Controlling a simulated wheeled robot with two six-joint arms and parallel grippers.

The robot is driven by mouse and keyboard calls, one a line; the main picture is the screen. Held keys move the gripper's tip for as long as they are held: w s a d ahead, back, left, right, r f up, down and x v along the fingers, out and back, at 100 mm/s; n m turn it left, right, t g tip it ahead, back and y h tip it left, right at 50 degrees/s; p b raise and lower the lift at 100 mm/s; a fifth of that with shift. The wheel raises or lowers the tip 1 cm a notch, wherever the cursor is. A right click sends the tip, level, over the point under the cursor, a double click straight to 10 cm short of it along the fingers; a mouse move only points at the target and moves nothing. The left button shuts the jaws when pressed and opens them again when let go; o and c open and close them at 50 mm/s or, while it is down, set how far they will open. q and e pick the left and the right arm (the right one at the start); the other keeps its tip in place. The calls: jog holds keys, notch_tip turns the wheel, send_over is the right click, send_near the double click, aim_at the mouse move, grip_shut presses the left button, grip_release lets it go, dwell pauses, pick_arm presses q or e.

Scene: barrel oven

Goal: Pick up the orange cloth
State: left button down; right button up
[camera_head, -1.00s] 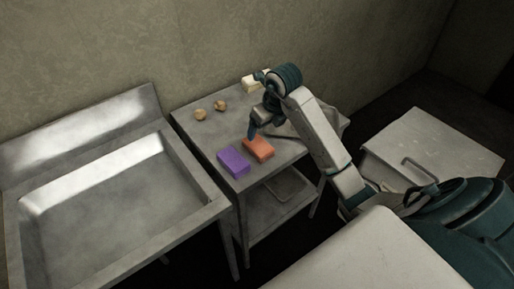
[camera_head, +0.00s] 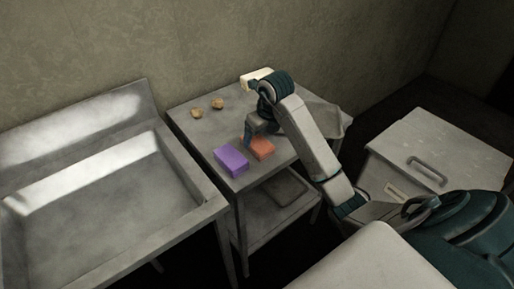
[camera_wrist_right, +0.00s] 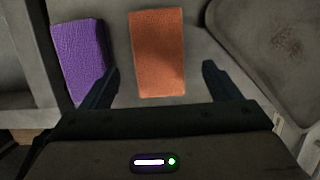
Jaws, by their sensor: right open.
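The orange cloth (camera_head: 262,149) is a folded block lying on the metal side table, partly hidden by my right gripper in the head view. In the right wrist view the orange cloth (camera_wrist_right: 158,55) lies ahead of the two fingers, between their lines. My right gripper (camera_head: 248,142) is above the table, close to the cloth, open and empty. In the wrist view the open right gripper (camera_wrist_right: 160,82) has its left finger near the purple cloth. My left gripper is not in view.
A purple folded cloth (camera_head: 231,161) lies just left of the orange one. Two small brown lumps (camera_head: 207,108) and a pale block (camera_head: 255,77) sit farther back on the table (camera_head: 190,131). A metal sink (camera_head: 110,190) stands at left, a cabinet (camera_head: 440,145) at right.

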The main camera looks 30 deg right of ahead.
aim_at(257, 141)
jog(key=x, duration=0.4)
jog(key=shift+w+a, duration=0.1)
jog(key=shift+w, duration=0.1)
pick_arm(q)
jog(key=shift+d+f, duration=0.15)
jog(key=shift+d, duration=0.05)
pick_arm(e)
jog(key=c, duration=1.2)
jog(key=shift+o, duration=0.2)
